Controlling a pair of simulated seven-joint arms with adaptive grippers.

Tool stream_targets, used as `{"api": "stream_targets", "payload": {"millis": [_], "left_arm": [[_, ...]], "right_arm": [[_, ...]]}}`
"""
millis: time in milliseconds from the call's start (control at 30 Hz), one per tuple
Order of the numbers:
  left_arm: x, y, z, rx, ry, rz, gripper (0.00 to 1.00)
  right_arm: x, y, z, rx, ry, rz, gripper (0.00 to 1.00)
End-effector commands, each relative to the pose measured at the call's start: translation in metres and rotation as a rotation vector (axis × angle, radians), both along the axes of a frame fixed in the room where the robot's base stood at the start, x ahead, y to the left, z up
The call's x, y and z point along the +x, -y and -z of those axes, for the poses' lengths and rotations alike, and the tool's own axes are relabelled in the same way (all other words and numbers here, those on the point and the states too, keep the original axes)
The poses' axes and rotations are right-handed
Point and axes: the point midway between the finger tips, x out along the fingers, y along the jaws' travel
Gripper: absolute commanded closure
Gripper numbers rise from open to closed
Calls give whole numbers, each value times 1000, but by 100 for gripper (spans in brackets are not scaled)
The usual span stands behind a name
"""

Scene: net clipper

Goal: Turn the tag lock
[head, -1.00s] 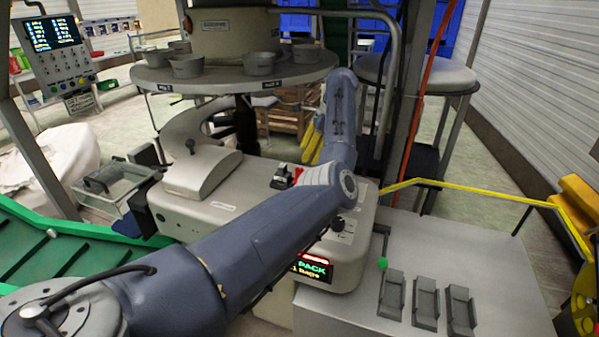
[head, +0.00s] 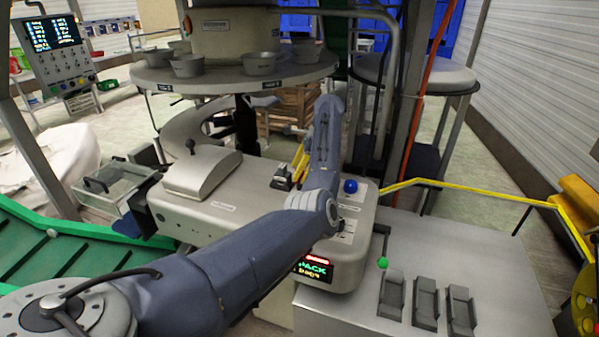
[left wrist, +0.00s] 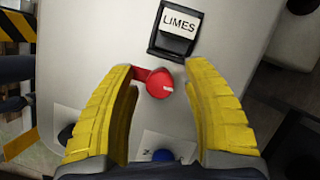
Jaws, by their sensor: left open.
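The red tag lock (left wrist: 160,84) is a round knob with a white mark and a short red arm, in the left wrist view. It sits beside a black holder with a white tag reading "LIMES" (left wrist: 180,22). My left gripper (left wrist: 158,68) is open, with its yellow ribbed fingers on either side of the red knob. A gap shows on the knob's right; at its left the red arm reaches the finger, and contact is unclear. In the head view the left gripper (head: 299,168) is beside the tag holder (head: 282,174), and the red lock is hidden.
A blue ball knob (head: 351,186) stands on the machine top right of my arm. A lit display (head: 313,268) is on the machine's front. A green ball (head: 383,263) and grey trays (head: 426,300) are on the side table. A round platform with cups (head: 235,78) stands behind.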

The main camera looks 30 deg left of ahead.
Motion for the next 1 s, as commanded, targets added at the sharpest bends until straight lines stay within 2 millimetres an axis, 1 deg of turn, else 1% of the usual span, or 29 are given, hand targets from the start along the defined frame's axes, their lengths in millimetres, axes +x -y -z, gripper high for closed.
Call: {"api": "stream_targets", "payload": {"millis": [33, 67, 467, 833, 1000], "left_arm": [[0, 0, 0, 0, 0, 0, 50], [0, 0, 0, 0, 0, 0, 53], [0, 0, 0, 0, 0, 0, 100], [0, 0, 0, 0, -1, 4, 100], [0, 0, 0, 0, 0, 44, 100]], "right_arm": [[0, 0, 0, 0, 0, 0, 56], [0, 0, 0, 0, 0, 0, 56], [0, 0, 0, 0, 0, 0, 56], [0, 0, 0, 0, 0, 0, 56], [0, 0, 0, 0, 0, 0, 56]]}}
